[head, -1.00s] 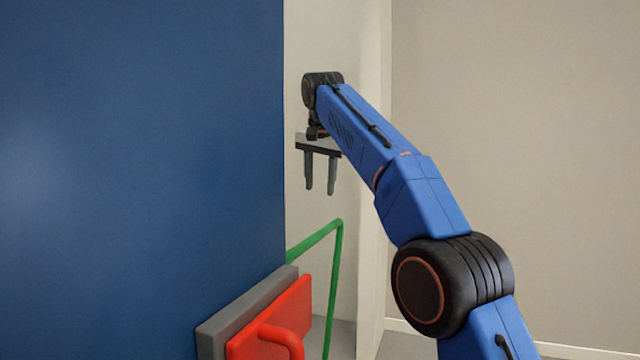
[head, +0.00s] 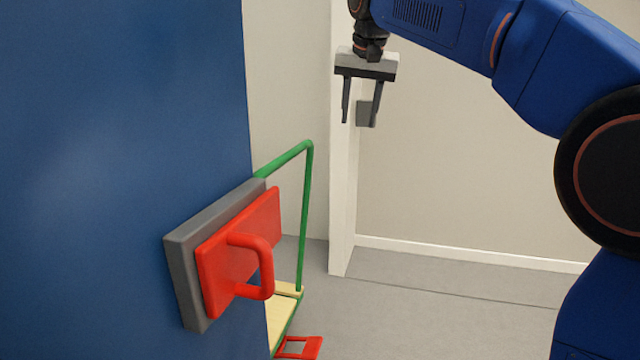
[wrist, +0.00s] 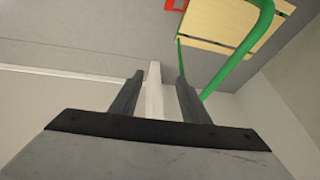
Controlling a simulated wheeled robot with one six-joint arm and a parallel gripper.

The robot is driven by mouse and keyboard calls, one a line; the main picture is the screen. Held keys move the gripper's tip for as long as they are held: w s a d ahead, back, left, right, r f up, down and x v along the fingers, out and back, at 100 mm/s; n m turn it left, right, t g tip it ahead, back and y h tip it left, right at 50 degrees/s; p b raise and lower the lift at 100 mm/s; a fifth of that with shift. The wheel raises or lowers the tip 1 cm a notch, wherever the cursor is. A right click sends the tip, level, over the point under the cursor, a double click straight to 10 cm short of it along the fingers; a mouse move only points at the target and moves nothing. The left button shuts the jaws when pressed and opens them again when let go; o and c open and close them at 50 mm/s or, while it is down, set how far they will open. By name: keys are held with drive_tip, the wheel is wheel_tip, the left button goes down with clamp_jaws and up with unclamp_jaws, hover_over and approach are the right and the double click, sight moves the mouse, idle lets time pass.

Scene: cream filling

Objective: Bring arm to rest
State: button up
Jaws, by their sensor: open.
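My gripper (head: 361,112) hangs from my blue arm at the top of the head view, its two dark fingers apart and pointing down. It holds nothing. In the wrist view the fingers (wrist: 158,80) also stand apart with only floor and wall behind them. The gripper is in free air, to the right of the large blue panel (head: 110,150) and apart from it.
A red plate with a handle (head: 238,250) on a grey block (head: 184,280) is on the blue panel. Beyond are a green frame (head: 306,210) with a pale wooden board (head: 280,320) and a red piece (head: 300,347) near the floor. Grey floor (head: 430,300) is clear at right.

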drive_tip(key=s+d+f, duration=0.6)
drive_tip(key=s+d, duration=0.2)
drive_tip(key=s, duration=0.1)
drive_tip(key=s+d+f, duration=0.4)
drive_tip(key=s+f, duration=0.5)
drive_tip(key=f, duration=0.1)
drive_tip(key=s+d+f+n, duration=0.1)
drive_tip(key=s+d+f, duration=0.3)
drive_tip(key=s+f, duration=0.6)
drive_tip(key=s+d+f+n, duration=0.1)
drive_tip(key=s+d+f, duration=0.2)
drive_tip(key=s+f, duration=0.7)
drive_tip(key=shift+s+d+f+h, duration=0.3)
drive_tip(key=shift+d+f, duration=0.1)
drive_tip(key=shift+f, duration=0.4)
